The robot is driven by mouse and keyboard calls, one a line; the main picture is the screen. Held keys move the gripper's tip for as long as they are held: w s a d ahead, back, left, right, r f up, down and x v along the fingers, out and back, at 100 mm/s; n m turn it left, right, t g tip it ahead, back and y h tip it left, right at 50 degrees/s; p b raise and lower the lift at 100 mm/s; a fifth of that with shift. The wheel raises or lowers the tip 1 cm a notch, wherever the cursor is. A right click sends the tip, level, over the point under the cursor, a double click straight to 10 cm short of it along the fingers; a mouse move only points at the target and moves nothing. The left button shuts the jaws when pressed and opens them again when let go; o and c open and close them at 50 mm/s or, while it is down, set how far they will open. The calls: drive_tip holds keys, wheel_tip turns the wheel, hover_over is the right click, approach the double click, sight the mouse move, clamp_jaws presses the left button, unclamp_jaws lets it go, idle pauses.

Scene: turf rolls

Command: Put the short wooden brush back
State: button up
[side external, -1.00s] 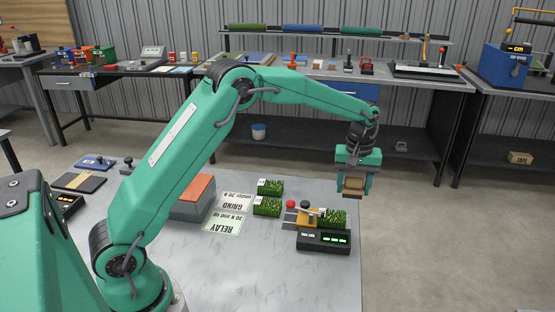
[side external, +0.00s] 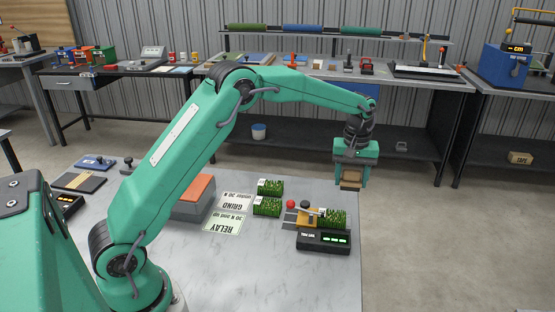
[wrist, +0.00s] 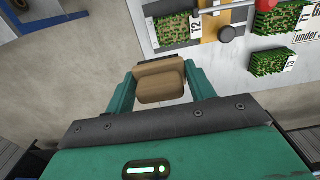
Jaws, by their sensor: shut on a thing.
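My gripper (side external: 352,184) is shut on the short wooden brush (wrist: 160,82), a small brown block between the two green fingers in the wrist view. In the side view the brush (side external: 351,176) hangs in the air at the table's far right edge, above and behind the device with the turf piece. Its bristles cannot be made out. The table surface (side external: 290,270) is below and to the left of my gripper.
A black device with green digits (side external: 323,241) holds a turf piece (side external: 333,219) near the right edge. Two turf pieces (side external: 270,187) lie left of it beside the GRIND card (side external: 235,203) and RELAY card (side external: 223,222). An orange-topped block (side external: 194,194) stands further left.

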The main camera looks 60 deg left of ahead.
drive_tip(key=shift+w+a+f, duration=0.1)
drive_tip(key=shift+w+a, duration=0.1)
drive_tip(key=shift+a, duration=0.15)
hover_over(329, 194)
wheel_tip(329, 194, down, 7)
drive_tip(key=shift+d, duration=0.1)
drive_tip(key=shift+f, duration=2)
drive_tip(key=shift+f, duration=0.15)
drive_tip(key=o, duration=1)
drive_tip(key=shift+c, duration=0.2)
wheel_tip(329, 194, up, 12)
drive_tip(key=shift+r, duration=0.2)
